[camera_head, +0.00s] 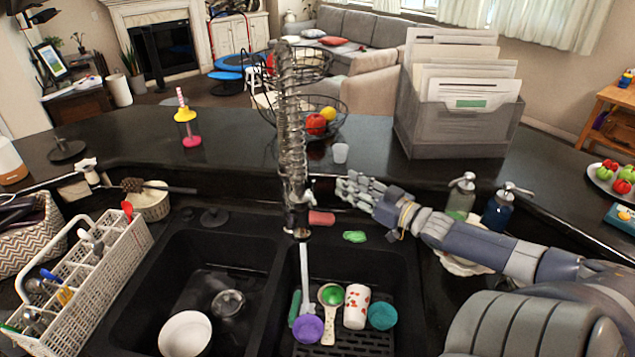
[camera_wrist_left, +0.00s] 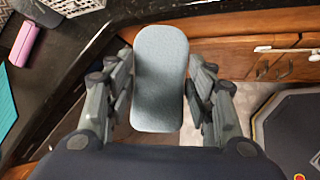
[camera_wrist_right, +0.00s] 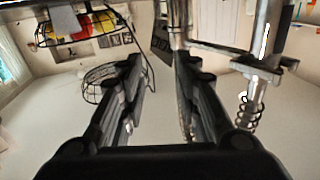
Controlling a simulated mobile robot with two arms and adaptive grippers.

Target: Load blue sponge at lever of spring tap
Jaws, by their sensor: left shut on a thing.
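The blue sponge (camera_wrist_left: 160,70), a pale grey-blue rounded block, is held between the fingers of my left gripper (camera_wrist_left: 161,95) in the left wrist view, over the floor by wooden cabinets. Neither shows in the head view. The spring tap (camera_head: 292,140) stands upright behind the double sink, its spout over the right basin. A small lever (camera_head: 310,194) seems to stick out at its right side. My right gripper (camera_head: 358,190) is open and empty, just right of the tap. In the right wrist view the tap (camera_wrist_right: 253,100) is right of the open fingers (camera_wrist_right: 160,75).
The right basin holds a purple cup (camera_head: 308,329), a spotted cup (camera_head: 356,306) and other ware. A pink block (camera_head: 321,218) and green sponge (camera_head: 355,237) lie behind it. A cutlery basket (camera_head: 85,280) is left.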

